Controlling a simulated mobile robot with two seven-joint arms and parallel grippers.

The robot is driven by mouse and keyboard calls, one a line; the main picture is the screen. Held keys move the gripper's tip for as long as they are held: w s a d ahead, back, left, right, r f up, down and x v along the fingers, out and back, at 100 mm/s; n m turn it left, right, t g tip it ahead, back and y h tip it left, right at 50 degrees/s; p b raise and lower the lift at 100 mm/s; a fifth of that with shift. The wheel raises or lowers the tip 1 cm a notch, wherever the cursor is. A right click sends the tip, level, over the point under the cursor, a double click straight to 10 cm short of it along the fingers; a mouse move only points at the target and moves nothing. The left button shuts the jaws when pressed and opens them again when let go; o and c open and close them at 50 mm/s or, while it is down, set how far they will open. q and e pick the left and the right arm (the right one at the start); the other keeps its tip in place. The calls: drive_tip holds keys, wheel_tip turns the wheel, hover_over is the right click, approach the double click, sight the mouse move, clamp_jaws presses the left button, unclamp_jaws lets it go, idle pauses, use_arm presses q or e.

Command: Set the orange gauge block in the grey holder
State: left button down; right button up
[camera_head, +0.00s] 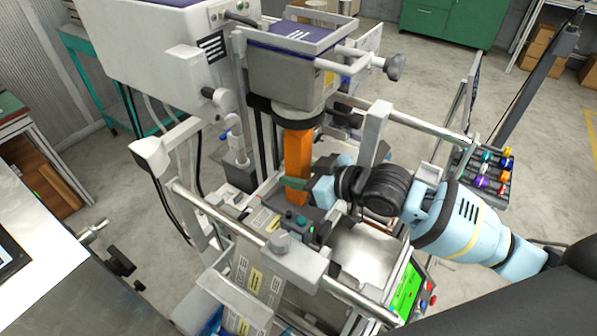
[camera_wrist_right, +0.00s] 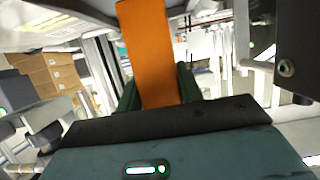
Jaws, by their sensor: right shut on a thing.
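The orange gauge block (camera_head: 298,152) is long and upright under the grey machine head in the head view. My right gripper (camera_head: 297,183) reaches in from the right and is shut on the block near its lower end. In the right wrist view the orange block (camera_wrist_right: 150,50) rises between the dark green fingers of my right gripper (camera_wrist_right: 158,92). A grey part (camera_head: 322,218) lies just below and beside the block; I cannot tell whether it is the grey holder. The block's lower end is partly hidden by the gripper. My left gripper is not in view.
The machine's head (camera_head: 290,75) hangs right above the block. Metal rails (camera_head: 235,218) run at the front left of the gripper. A green screen (camera_head: 405,292) is at the lower right. A tray with coloured knobs (camera_head: 485,170) stands at the right.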

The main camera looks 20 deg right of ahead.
drive_tip(key=shift+f, duration=0.2)
drive_tip(key=o, duration=1.1)
drive_tip(key=shift+o, duration=0.3)
drive_tip(key=shift+f, duration=0.1)
drive_tip(key=shift+s, duration=0.1)
drive_tip(key=shift+v, duration=3.9)
